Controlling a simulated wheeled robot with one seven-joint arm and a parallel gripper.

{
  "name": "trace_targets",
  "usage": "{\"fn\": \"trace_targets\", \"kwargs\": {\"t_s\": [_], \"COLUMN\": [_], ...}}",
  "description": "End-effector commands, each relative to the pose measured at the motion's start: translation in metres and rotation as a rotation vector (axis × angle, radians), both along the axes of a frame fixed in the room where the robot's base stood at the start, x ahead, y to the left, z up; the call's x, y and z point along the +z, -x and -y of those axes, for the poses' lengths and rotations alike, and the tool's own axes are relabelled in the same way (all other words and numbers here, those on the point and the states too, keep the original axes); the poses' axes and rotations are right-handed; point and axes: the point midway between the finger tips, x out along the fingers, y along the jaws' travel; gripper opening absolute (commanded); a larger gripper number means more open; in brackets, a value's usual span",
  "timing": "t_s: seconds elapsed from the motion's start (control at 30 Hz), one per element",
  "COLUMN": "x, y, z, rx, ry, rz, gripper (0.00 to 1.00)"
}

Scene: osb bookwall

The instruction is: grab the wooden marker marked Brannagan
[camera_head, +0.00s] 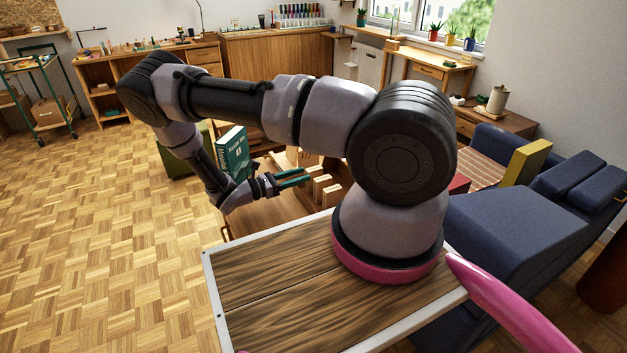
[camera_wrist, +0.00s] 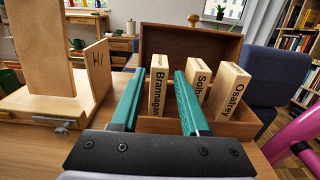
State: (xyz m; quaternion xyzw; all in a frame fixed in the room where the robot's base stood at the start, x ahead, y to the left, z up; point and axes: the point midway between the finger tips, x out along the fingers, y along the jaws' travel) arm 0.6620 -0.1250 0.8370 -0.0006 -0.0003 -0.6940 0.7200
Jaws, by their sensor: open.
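The wooden marker marked Brannagan (camera_wrist: 158,92) is a pale upright block with black lettering running down its face. It stands in an open brown wooden box (camera_wrist: 190,46), at the left of the markers. My gripper (camera_wrist: 159,74) is open, with its teal fingers pointing toward the box. In the wrist view the Brannagan marker shows between the two fingers; I cannot tell whether they reach it. A marker reading "Solh..." (camera_wrist: 200,74) is partly hidden by the right finger. A marker reading "Osafrey" (camera_wrist: 233,90) stands at the right. In the head view my gripper (camera_head: 294,178) is beside pale blocks.
A plywood stand with a tall board (camera_wrist: 38,50) and a clamp is left of the box. A teal book-like box (camera_head: 233,152) stands near my wrist in the head view. A blue sofa (camera_head: 515,220) is at the right. Open parquet floor (camera_head: 90,220) lies left.

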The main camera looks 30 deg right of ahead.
Motion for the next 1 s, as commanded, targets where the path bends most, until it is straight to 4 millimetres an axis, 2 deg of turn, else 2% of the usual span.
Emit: {"fn": "trace_targets", "kwargs": {"t_s": [0.1, 0.37, 0.6, 0.7, 0.87, 0.9, 0.97, 1.0], "x": [0.0, 0.0, -0.002, -0.002, -0.002, -0.002, -0.002, -0.002], "y": [0.0, -0.001, -0.003, -0.004, -0.004, -0.004, -0.004, -0.004], "z": [0.021, 0.044, 0.079, 0.087, 0.087, 0.087, 0.087, 0.087], "rx": [-0.005, -0.004, -0.006, -0.003, -0.002, -0.002, -0.002, -0.002], "ry": [0.001, 0.0, -0.001, -0.001, -0.001, -0.001, -0.001, -0.001], "rz": [-0.001, -0.001, 0.0, -0.001, 0.0, 0.0, 0.0, 0.0], "gripper": [0.45, 0.45, 0.45, 0.45, 0.45, 0.41, 0.18, 0.03]}}
